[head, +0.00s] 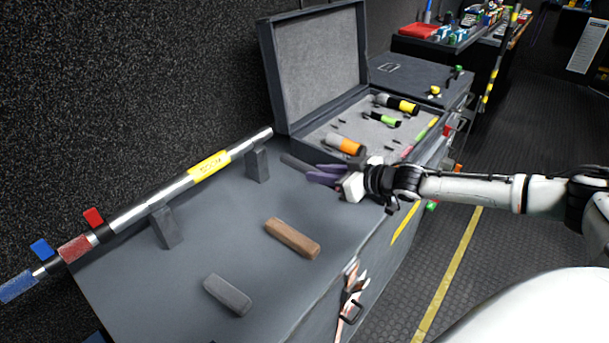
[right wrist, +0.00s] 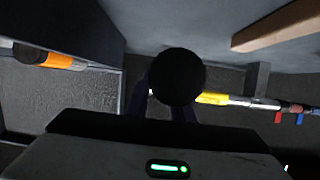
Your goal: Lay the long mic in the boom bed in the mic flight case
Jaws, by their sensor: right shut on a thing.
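My right gripper (head: 318,176) is shut on a dark rod-like thing, seemingly the long mic (head: 296,162), whose grey end sticks out to the left of the fingers. In the right wrist view its round black end (right wrist: 178,77) faces the camera between the fingers. It is held just in front of the open mic flight case (head: 312,141), outside the foam. The case's grey foam holds an orange-banded mic (head: 345,145), a green-banded one (head: 382,119) and a yellow-banded one (head: 401,104). I cannot make out which recess is the boom bed. My left gripper is out of view.
A silver boom pole (head: 180,187) with a yellow label rests on two dark stands along the wall. A brown block (head: 292,238) and a grey block (head: 228,295) lie on the dark worktop (head: 215,240). The case lid (head: 317,60) stands open at the back.

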